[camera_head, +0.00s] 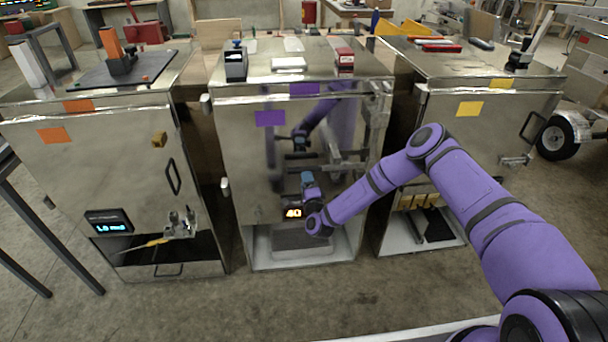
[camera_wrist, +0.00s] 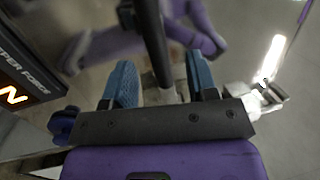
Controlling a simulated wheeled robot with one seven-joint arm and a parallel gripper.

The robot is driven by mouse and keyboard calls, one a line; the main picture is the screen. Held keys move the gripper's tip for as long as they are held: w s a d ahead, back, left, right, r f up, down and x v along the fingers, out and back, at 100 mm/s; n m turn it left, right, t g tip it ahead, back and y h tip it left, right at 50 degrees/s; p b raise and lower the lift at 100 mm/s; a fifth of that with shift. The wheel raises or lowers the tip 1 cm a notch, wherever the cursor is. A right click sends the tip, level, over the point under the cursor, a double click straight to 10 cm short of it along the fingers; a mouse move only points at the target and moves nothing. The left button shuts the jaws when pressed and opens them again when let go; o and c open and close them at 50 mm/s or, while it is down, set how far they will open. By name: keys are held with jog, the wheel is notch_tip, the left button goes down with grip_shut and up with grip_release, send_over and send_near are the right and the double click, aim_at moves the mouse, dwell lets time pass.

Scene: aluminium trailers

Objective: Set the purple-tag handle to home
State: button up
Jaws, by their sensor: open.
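The purple-tag cabinet is the middle metal one, with purple tags (camera_head: 269,118) on its shiny front and top edge. My gripper (camera_head: 307,180) is close to the lower part of this front in the head view. In the wrist view my gripper (camera_wrist: 161,72) is open, with its two blue fingers apart. A dark bar (camera_wrist: 152,40), which looks like the handle, runs down from the top edge into the space between the fingers. I cannot tell whether a finger touches it. In the head view this handle is not clearly visible near my gripper.
A lit display (camera_head: 293,213) reads 40 below my gripper; it also shows at the left of the wrist view (camera_wrist: 22,90). The orange-tag cabinet (camera_head: 90,160) stands left, the yellow-tag cabinet (camera_head: 480,140) right. Metal latch parts (camera_wrist: 262,97) lie right of the fingers. The front floor is clear.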

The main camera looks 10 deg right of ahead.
jog(key=v, duration=0.5)
jog(key=shift+s, duration=0.35)
jog(key=a+r+n+g+y, duration=0.3)
jog(key=r+n+y, duration=0.2)
jog(key=r+y, duration=0.45)
jog(key=a+r+n+g+y, duration=0.2)
jog(key=r+n+y, duration=0.3)
jog(key=r, duration=0.7)
jog(key=s+a+r+n+g, duration=0.1)
jog(key=s+r+n+g, duration=0.9)
jog(key=s+r+g, duration=0.55)
jog(key=s+d+r+m+t+h, duration=0.1)
jog(key=s+d+r+t+h, duration=0.1)
jog(key=s+d+r+h, duration=0.3)
jog(key=s+d+r+m+t+h, duration=0.1)
jog(key=s+d+r+h, duration=0.4)
jog(key=s+d, duration=0.8)
jog(key=s+d+r+m+t+h, duration=0.1)
jog(key=s+d+r+t+h, duration=0.2)
jog(key=s+d+r+h, duration=0.3)
jog(key=s+d+h, duration=0.1)
jog(key=s+d, duration=0.1)
jog(key=s, duration=0.2)
jog(key=shift+d+m, duration=0.3)
jog(key=shift+d, duration=0.1)
